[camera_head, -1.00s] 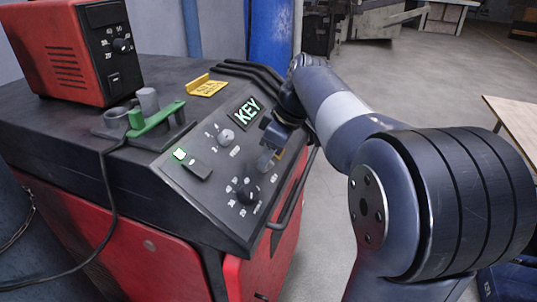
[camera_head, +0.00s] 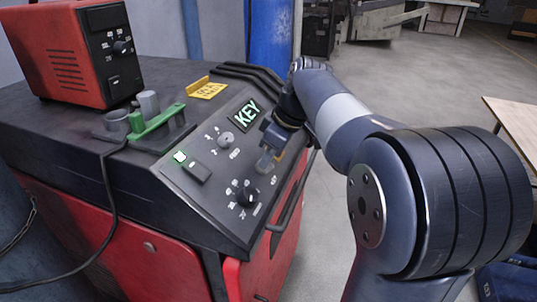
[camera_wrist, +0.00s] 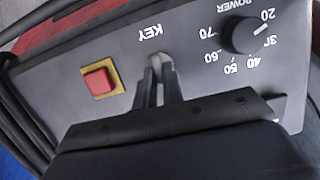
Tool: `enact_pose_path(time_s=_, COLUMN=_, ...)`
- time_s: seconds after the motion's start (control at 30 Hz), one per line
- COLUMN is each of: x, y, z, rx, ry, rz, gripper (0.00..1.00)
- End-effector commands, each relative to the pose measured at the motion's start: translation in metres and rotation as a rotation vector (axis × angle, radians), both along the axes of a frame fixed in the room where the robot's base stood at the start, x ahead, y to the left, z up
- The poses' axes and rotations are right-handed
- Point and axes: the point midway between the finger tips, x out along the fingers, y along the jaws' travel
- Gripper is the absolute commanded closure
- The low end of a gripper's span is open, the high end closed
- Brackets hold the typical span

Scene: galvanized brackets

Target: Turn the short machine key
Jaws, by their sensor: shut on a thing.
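The short machine key (camera_wrist: 156,62) is a small light-grey metal piece standing out from the dark sloping panel, just below a white KEY label (camera_wrist: 148,32) in the wrist view. My gripper (camera_wrist: 156,72) is shut on it, with one narrow finger on each side. The fingers hide part of the key, and I cannot tell its exact turn angle. In the head view my gripper (camera_head: 268,160) reaches down to the right part of the panel, and the key is hidden there.
A red button on a yellow plate (camera_wrist: 98,82) is close beside the fingers. A black power knob (camera_wrist: 243,35) is on the other side. A rocker switch (camera_head: 197,171), a green bracket (camera_head: 157,122) and an orange box (camera_head: 80,55) are farther left.

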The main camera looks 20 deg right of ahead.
Motion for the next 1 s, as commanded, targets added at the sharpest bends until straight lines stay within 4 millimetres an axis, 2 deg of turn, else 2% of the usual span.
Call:
enact_pose_path(time_s=0.27, x=0.0014, y=-0.0014, z=0.0048, rx=0.059, ry=0.084, rz=-0.126, gripper=1.0)
enact_pose_path(time_s=1.0, x=0.0044, y=-0.0075, z=0.0013, rx=0.313, ry=0.433, rz=-0.673, gripper=1.0)
